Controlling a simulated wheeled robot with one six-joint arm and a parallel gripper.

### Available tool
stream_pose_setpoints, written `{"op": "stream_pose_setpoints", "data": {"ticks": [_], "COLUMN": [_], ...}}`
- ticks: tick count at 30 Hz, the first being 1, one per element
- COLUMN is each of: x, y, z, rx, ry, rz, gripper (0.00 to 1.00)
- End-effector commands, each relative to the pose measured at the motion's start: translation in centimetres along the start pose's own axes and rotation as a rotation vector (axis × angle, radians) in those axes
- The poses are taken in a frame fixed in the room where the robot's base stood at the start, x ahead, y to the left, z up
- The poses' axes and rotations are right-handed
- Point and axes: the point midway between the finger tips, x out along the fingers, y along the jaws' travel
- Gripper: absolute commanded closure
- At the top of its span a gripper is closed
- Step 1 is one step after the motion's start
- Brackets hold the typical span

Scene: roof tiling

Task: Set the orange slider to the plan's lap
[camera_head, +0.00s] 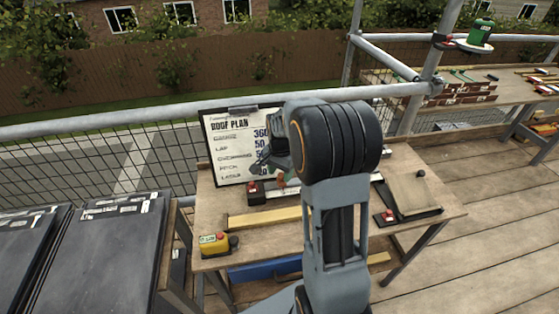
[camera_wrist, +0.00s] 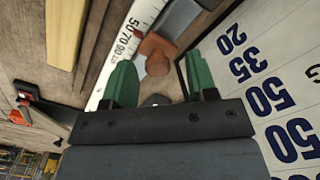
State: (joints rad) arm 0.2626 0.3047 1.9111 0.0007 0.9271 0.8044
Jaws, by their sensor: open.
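The orange slider (camera_wrist: 156,54) sits on a white scale (camera_wrist: 118,50) printed with numbers such as 50, 70 and 90. In the head view the slider (camera_head: 281,181) is small and partly hidden by my arm. My gripper (camera_wrist: 160,80) is open, its green fingertips on either side of the slider; whether they touch it I cannot tell. It also shows in the head view (camera_head: 270,165), just in front of the plan. The roof plan (camera_head: 235,135) leans at the back of the bench, and its lap row appears to read 50.
The bench (camera_head: 262,236) carries a yellow strip (camera_head: 264,217), a yellow box (camera_head: 214,243) and a red-topped device (camera_head: 256,192). A sloped board (camera_head: 413,190) is at its right. Dark panels (camera_head: 105,250) stand left. Scaffold rails (camera_head: 200,120) run behind.

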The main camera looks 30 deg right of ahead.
Motion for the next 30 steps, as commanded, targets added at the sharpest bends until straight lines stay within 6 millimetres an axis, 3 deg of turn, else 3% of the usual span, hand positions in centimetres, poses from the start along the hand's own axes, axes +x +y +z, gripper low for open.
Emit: {"op": "stream_pose_setpoints", "data": {"ticks": [18, 24, 30], "x": [-11.2, -12.9, -13.3], "y": [-0.1, -0.1, -0.1], "z": [0.1, 0.1, 0.1], "rx": [-0.002, -0.002, -0.002], "ry": [0.003, 0.002, 0.001], "rz": [-0.003, -0.003, -0.001], "gripper": [0.48, 0.48, 0.48]}}
